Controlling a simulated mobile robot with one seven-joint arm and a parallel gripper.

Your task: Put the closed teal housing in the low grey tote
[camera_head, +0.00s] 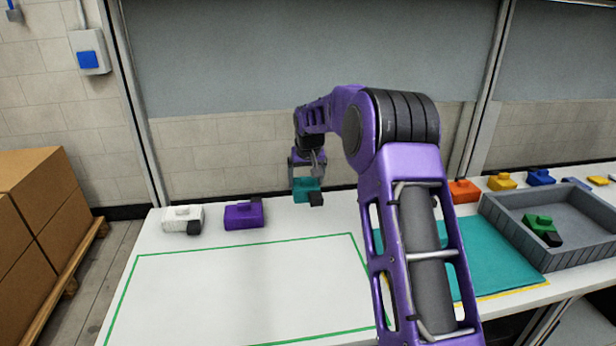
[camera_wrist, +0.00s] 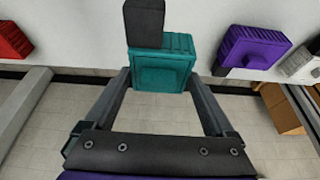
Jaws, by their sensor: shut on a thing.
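The teal housing (camera_head: 301,191) is near the back edge of the white table, with a dark block at its front right. In the wrist view the teal housing (camera_wrist: 163,68) sits between the fingertips of my gripper (camera_wrist: 160,78), with the dark block beyond it. My gripper (camera_head: 306,168) is shut on the housing from above. I cannot tell whether the housing touches the table or is just clear of it. The low grey tote (camera_head: 578,263) stands on the right and holds a green housing (camera_head: 538,222) with a black part.
White (camera_head: 180,214) and purple (camera_head: 240,216) housings stand left of the teal one. A teal mat (camera_head: 495,265) lies left of the tote. The green-outlined area (camera_head: 250,290) is empty.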

